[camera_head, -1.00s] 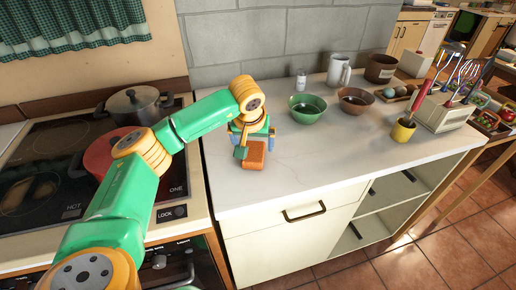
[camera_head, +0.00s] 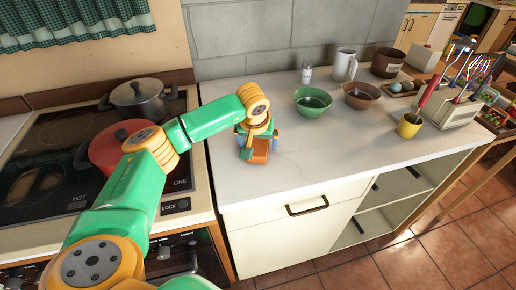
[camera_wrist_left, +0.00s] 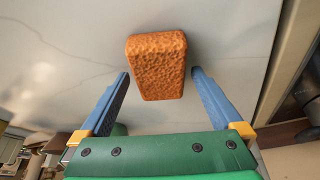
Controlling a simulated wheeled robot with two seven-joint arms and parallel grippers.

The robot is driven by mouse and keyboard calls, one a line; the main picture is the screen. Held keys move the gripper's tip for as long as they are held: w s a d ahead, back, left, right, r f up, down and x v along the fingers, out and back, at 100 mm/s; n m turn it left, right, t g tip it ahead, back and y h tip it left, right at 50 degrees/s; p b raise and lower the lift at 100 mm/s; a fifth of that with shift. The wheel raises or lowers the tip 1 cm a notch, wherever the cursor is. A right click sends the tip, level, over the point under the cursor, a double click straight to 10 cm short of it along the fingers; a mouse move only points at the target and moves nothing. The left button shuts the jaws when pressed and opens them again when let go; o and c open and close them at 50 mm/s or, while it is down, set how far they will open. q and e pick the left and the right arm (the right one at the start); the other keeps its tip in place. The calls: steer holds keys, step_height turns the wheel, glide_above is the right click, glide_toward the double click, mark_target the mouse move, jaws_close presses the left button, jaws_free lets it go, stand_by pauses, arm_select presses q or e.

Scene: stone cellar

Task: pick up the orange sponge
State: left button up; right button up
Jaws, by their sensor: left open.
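The orange sponge (camera_head: 259,154) lies on the white countertop, near its front left part beside the stove. In the left wrist view the sponge (camera_wrist_left: 157,66) is a rough orange block, with its near end between the fingertips and the rest beyond them. My left gripper (camera_head: 257,141) is over the counter at the sponge, its arm reaching in from the left. In the left wrist view its blue fingers (camera_wrist_left: 160,78) are spread apart with a gap on both sides of the sponge. My right gripper is not in view.
A green bowl (camera_head: 312,102), a brown bowl (camera_head: 361,96) and a white mug (camera_head: 344,65) stand toward the counter's back. A yellow cup (camera_head: 409,126) with a red-handled utensil is at the right. A red pot (camera_head: 103,151) sits on the stove. The counter right of the sponge is clear.

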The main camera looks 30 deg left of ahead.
mark_target(259, 148)
arm_select(q)
steer(key=shift+s, duration=0.1)
steer(key=c, duration=1.4)
steer(key=shift+r, duration=0.6)
steer(key=b+v, duration=0.1)
steer(key=v, duration=0.2)
steer(key=shift+w+d+r+b, duration=0.25)
steer(key=shift+r+b, duration=0.1)
steer(key=shift+r, duration=0.1)
steer(key=s+d+r, duration=0.8)
steer(key=s+d, duration=0.1)
steer(key=shift+r, duration=0.35)
steer(key=shift+s, duration=0.15)
